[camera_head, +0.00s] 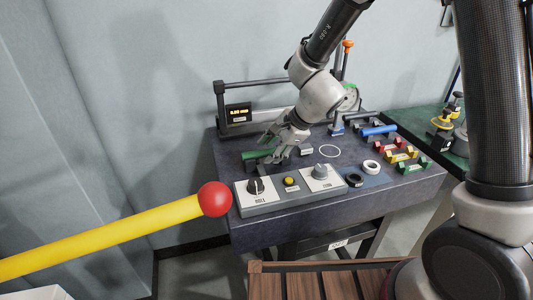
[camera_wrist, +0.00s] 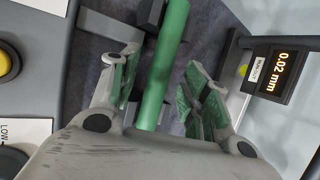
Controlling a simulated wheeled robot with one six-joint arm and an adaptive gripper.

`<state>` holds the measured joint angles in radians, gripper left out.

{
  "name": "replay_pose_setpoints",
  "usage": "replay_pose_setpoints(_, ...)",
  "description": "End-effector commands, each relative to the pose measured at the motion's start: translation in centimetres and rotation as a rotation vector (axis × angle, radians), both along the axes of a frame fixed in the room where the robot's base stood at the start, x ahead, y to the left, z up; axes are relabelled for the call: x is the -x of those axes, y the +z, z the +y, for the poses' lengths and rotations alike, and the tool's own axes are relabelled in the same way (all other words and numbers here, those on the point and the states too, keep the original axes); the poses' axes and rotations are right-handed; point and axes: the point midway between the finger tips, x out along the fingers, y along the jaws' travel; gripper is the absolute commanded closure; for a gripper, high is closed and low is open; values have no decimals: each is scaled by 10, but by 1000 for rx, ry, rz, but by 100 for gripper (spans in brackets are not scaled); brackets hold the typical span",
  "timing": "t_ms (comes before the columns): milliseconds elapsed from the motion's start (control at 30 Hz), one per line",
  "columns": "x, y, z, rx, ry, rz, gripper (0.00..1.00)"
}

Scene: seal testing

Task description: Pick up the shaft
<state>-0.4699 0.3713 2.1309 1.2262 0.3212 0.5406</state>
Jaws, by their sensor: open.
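A green shaft (camera_wrist: 163,65) runs lengthwise between the two fingers of my gripper (camera_wrist: 158,85) in the wrist view. The fingers are apart, with a gap on each side of the shaft; its near end is hidden by the gripper body. In the head view, the green shaft (camera_head: 257,154) lies at the left of the dark workbench, with my gripper (camera_head: 276,148) reaching down over it and partly hiding it. A blue shaft (camera_head: 378,131) lies further right on the bench.
A display (camera_head: 238,113) on a black frame stands behind the gripper; it reads 0.02 mm in the wrist view (camera_wrist: 273,70). A control panel (camera_head: 290,188) with knobs and a yellow button is in front. Red, yellow and green holders (camera_head: 403,155) and rings (camera_head: 371,165) occupy the right.

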Motion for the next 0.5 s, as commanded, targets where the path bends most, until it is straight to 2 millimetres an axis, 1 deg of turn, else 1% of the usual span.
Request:
replay_pose_setpoints(67, -1, -3, 2, 0, 0, 0, 53)
replay_pose_setpoints(233, -1, -3, 2, 0, 1, 0, 53)
replay_pose_setpoints(267, -1, -3, 2, 0, 1, 0, 55)
replay_pose_setpoints(300, -1, -3, 2, 0, 1, 0, 62)
replay_pose_setpoints(467, -1, -3, 2, 0, 1, 0, 92)
replay_pose_setpoints(500, -1, -3, 2, 0, 1, 0, 99)
